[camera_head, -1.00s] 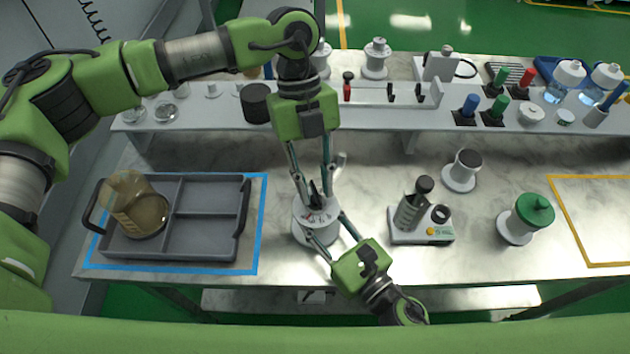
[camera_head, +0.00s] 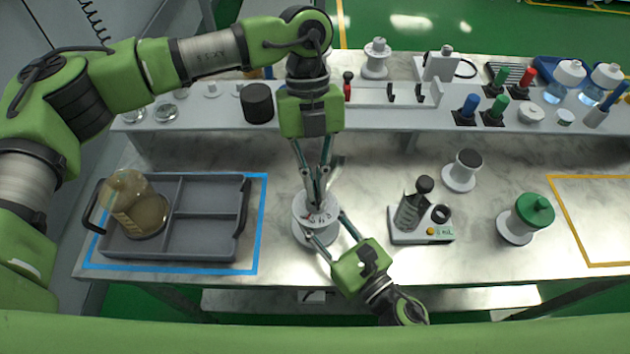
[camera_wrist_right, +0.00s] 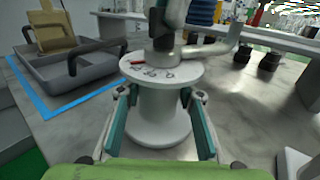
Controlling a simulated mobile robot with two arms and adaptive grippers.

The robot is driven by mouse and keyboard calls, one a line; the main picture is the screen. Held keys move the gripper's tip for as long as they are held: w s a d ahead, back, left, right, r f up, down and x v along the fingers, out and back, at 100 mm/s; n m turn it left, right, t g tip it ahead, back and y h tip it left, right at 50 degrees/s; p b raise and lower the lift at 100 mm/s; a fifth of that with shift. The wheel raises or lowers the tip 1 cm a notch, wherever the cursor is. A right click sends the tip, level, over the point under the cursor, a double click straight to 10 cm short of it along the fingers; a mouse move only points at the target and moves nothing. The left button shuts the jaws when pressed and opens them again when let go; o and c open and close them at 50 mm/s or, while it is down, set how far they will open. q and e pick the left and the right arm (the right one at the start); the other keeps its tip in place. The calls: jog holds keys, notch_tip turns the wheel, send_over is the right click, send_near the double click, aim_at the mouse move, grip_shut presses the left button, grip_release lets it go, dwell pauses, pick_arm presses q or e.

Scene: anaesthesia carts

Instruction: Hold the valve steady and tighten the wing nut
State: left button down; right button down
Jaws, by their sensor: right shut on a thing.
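The valve is a white, spool-shaped body (camera_wrist_right: 160,112) standing upright on the table, with small dark and red marks on its round top; it also shows in the head view (camera_head: 304,232). My right gripper (camera_head: 325,226) comes from the front right and is shut on the valve body, one finger on each side. My left gripper (camera_head: 317,196) points down onto the valve's top from above, its fingertips close together. The fingers hide the wing nut, so I cannot tell whether they grip it. A silver curved piece (camera_wrist_right: 215,48) sticks out at the valve's top.
A grey divided tray (camera_head: 205,254) with a tilted amber jar (camera_head: 145,215) stands at the left. A small device (camera_head: 420,238), white flanged parts and a green-capped part (camera_head: 535,210) stand at the right. A raised shelf (camera_head: 395,122) with several items runs along the back.

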pick_arm(q)
jog(key=m+y, duration=0.1)
jog(key=m, duration=0.1)
jog(key=m+y, duration=0.1)
jog(key=m, duration=0.2)
jog(key=shift+d+m, duration=0.2)
jog(key=shift+m, duration=0.1)
jog(key=m+y, duration=0.1)
jog(key=m, duration=0.1)
jog(key=m+t+y, duration=0.1)
jog(key=m, duration=0.2)
jog(key=shift+s+d, duration=0.1)
jog(key=m, duration=0.2)
jog(key=m+t, duration=0.1)
jog(key=m, duration=0.1)
jog(key=shift+s+m+t+y, duration=0.1)
jog(key=shift+m+t+y, duration=0.2)
jog(key=shift+m+y, duration=0.1)
jog(key=shift+m+t+y, duration=0.3)
jog(key=shift+m+t, duration=0.4)
jog(key=shift+m, duration=1.2)
jog(key=c, duration=2.2)
grip_release()
jog(key=shift+c, duration=0.2)
jog(key=shift+d+r, duration=0.1)
